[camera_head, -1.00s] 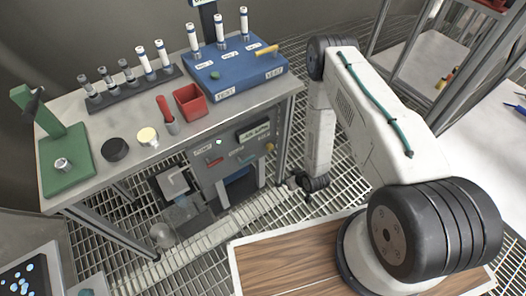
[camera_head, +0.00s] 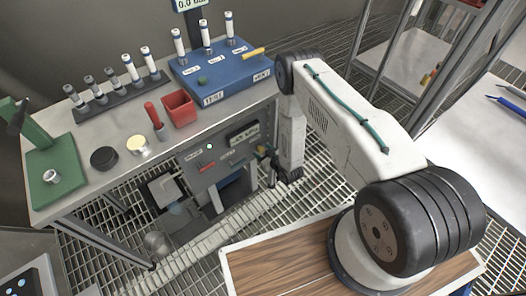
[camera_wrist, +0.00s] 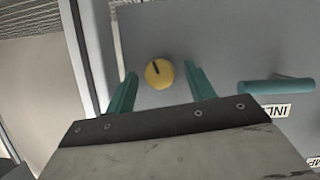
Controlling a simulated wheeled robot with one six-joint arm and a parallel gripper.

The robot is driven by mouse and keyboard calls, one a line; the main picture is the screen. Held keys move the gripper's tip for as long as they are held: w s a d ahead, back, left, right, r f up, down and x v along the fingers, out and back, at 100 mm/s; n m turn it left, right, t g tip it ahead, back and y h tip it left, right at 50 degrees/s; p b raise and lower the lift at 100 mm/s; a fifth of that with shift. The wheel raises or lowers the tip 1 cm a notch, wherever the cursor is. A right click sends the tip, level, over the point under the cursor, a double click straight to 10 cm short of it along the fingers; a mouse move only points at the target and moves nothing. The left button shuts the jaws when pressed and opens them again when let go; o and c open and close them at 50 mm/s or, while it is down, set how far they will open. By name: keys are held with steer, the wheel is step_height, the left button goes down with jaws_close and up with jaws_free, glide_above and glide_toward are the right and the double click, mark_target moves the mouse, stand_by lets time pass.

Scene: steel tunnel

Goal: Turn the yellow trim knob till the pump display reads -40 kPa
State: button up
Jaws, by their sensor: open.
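The yellow trim knob (camera_wrist: 159,73) sits on a grey panel in the wrist view, with a black pointer mark running from its middle to its upper edge. My gripper (camera_wrist: 161,80) is open, with one teal finger on each side of the knob. Gaps show between knob and fingers; I cannot tell how deep the fingers reach. In the head view my gripper (camera_head: 270,158) is at the right end of the pump panel (camera_head: 205,172), largely covering the knob. The pump display (camera_head: 243,133) is dark with light characters ending in kPa; its number is too small to read surely.
A teal bar handle (camera_wrist: 276,86) with a label below it is right of the knob. Above the panel, the bench (camera_head: 95,130) carries a blue manifold (camera_head: 225,75), a red bin (camera_head: 180,108) and a vial rack (camera_head: 118,97). Grated floor lies below.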

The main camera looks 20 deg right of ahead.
steer(key=shift+w, duration=0.2)
steer(key=c, duration=1)
steer(key=shift+m+g+y, duration=0.3)
steer(key=shift+m+y, duration=0.6)
steer(key=shift+m, duration=0.4)
steer(key=o, duration=1)
steer(key=v, duration=0.7)
steer(key=shift+s+d, duration=0.15)
steer(key=shift+s, duration=0.15)
steer(key=shift+r, duration=0.1)
